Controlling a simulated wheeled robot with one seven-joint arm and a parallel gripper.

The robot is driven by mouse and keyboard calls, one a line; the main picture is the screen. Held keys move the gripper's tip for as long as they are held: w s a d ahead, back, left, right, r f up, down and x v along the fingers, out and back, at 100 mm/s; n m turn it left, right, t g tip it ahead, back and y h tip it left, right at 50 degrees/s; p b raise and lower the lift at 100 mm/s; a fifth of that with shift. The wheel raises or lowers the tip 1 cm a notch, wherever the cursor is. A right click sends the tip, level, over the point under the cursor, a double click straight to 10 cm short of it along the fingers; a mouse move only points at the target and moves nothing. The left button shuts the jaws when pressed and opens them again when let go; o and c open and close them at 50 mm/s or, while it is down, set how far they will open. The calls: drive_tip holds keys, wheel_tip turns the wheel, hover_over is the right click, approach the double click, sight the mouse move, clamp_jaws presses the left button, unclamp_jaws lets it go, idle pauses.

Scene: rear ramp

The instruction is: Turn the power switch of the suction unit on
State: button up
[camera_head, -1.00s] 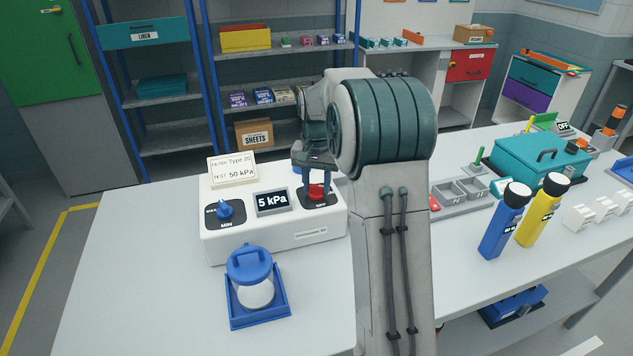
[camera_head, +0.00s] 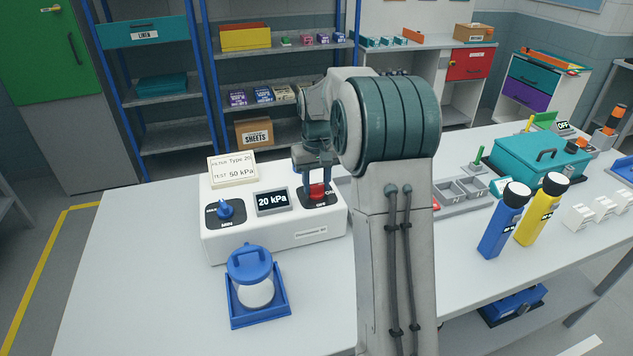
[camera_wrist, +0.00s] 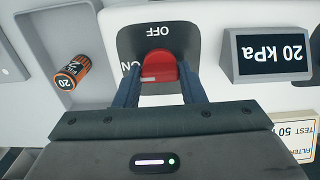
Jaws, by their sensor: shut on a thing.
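The white suction unit (camera_head: 270,235) stands on the table. Its red power switch (camera_head: 317,192) sits on a dark plate at the unit's right end, marked ON and OFF. In the wrist view the red switch (camera_wrist: 158,68) is turned, with its pale mark toward the ON side. My gripper (camera_head: 316,182) is shut on the switch from above; its two blue fingers (camera_wrist: 160,88) sit on either side of it. The display (camera_head: 272,200) reads 20 kPa. A blue knob (camera_head: 225,209) with a MIN label is at the unit's left end.
A blue-lidded clear canister (camera_head: 251,278) stands in a blue tray in front of the unit. A card (camera_head: 232,170) reading TEST 50 kPa stands behind it. An orange-and-black cylinder (camera_wrist: 72,73) lies in a grey tray beside the unit. The table's front left is clear.

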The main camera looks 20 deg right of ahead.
sight(316, 185)
drive_tip(key=shift+r, duration=0.15)
drive_tip(key=o, duration=1)
wheel_tip(316, 185, up, 14)
drive_tip(key=shift+f, duration=0.15)
